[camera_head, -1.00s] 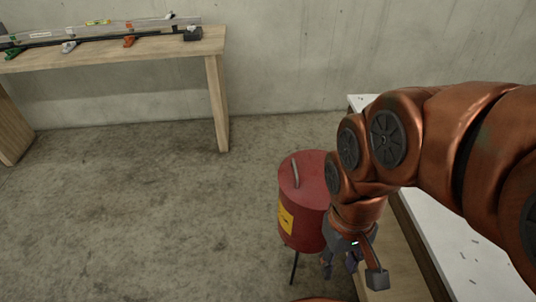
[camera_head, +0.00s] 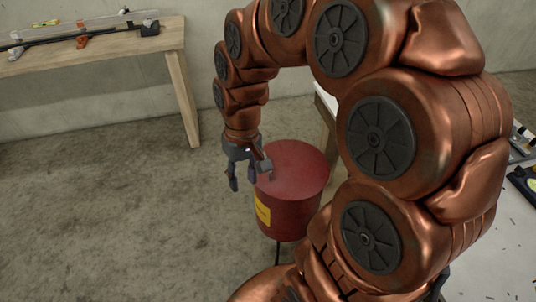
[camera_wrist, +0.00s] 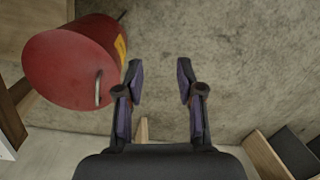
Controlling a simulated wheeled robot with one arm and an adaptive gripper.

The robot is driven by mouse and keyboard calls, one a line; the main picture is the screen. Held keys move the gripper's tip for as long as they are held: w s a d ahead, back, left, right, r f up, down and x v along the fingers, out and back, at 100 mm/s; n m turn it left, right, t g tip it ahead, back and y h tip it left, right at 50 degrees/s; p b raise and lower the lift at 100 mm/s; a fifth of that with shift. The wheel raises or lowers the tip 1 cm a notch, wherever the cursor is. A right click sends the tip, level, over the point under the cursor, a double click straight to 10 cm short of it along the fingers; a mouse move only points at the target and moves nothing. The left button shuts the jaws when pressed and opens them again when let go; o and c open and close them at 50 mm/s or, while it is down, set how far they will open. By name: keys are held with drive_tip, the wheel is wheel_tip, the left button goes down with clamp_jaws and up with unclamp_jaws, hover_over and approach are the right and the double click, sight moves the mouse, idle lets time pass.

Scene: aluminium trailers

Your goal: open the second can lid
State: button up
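My gripper (camera_head: 243,182) hangs pointing down at the left edge of the can. In the wrist view my gripper (camera_wrist: 160,78) is open and empty, with bare floor between its fingers; the handle lies just left of the left finger, apart from it as far as I can tell.
A wooden table (camera_head: 178,55) with long levels and clamps stands at the back left against the concrete wall. A white-topped bench (camera_head: 490,265) with tools is at the right, behind my arm. The floor (camera_head: 110,210) left of the can is clear.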

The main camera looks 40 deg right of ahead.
drive_tip(key=w+d+f+m+t+p, duration=0.1)
drive_tip(key=w+d+f, duration=0.3)
drive_tip(key=w+d, duration=0.15)
drive_tip(key=w+d+f+m+p, duration=0.1)
drive_tip(key=w+d+f+m, duration=0.2)
drive_tip(key=d, duration=0.4)
drive_tip(key=w+d+f+t+p, duration=0.1)
drive_tip(key=w+d+f, duration=0.35)
drive_tip(key=d, duration=0.25)
drive_tip(key=shift+y, duration=0.4)
drive_tip(key=shift+w+a+f+p, duration=0.3)
drive_tip(key=shift+f+p, duration=0.1)
drive_tip(key=shift+f, duration=0.75)
drive_tip(key=shift+w+a+f+p, duration=0.25)
drive_tip(key=shift+f+p, duration=0.15)
drive_tip(key=shift+f, duration=0.7)
drive_tip(key=shift+w+a+f+p, duration=0.2)
drive_tip(key=shift+a+f+p, duration=0.15)
drive_tip(key=shift+f, duration=0.8)
drive_tip(key=shift+c, duration=0.2)
clamp_jaws()
drive_tip(key=shift+d, duration=0.1)
